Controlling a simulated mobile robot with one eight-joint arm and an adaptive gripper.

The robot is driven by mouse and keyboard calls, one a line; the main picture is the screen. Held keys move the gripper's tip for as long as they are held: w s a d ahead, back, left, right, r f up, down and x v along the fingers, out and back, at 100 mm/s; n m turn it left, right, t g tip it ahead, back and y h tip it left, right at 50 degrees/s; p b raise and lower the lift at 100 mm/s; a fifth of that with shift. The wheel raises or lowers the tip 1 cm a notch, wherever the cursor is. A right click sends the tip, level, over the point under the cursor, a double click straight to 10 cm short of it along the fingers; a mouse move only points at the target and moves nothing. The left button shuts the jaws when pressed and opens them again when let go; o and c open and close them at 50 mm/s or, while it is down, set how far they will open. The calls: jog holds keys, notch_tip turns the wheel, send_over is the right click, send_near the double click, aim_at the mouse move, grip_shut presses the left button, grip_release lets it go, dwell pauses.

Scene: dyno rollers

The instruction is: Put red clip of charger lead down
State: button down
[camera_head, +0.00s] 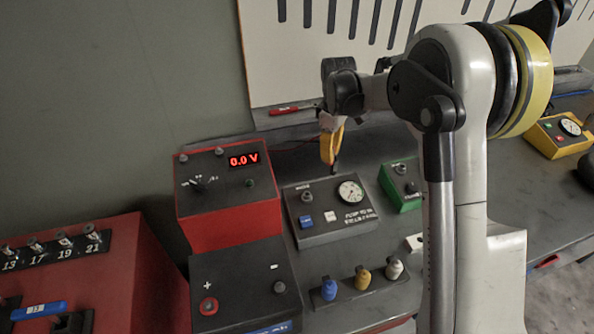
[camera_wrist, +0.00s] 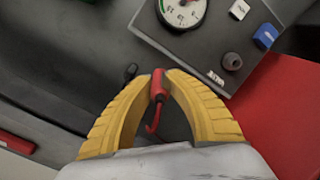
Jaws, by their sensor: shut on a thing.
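The red clip (camera_wrist: 158,85) is pinched between the two yellow fingertips of my gripper (camera_wrist: 158,80) in the wrist view. A short red hook-shaped piece hangs below it between the fingers. In the head view my gripper (camera_head: 334,162) is above the dark bench (camera_head: 385,150), behind the grey gauge box; the clip is hard to make out there. The wrist view shows a small black piece (camera_wrist: 130,72), perhaps the lead's other clip, just left of the fingertips. I cannot tell whether the red clip touches the bench.
The grey gauge box (camera_head: 328,228), red meter box reading 0.0 V (camera_head: 225,215) and green box (camera_head: 395,198) stand close by. A black battery-like box (camera_head: 225,262) with two terminals is in front. A red-handled tool (camera_head: 284,111) lies at the back.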

jog(key=w+a+f, duration=0.1)
jog(key=a+f, duration=0.1)
jog(key=a, duration=0.1)
jog(key=w+a+f+b, duration=0.1)
jog(key=a+f, duration=0.1)
jog(key=a, duration=0.2)
jog(key=w+a+f+b, duration=0.1)
jog(key=a+f, duration=0.1)
jog(key=a, duration=0.1)
jog(key=shift+a+f, duration=0.3)
jog(key=shift+w+f+b, duration=0.1)
jog(key=shift+f+b, duration=0.6)
jog(key=shift+f, duration=1.3)
jog(key=shift+f, duration=0.1)
jog(key=c, duration=1.4)
grip_release()
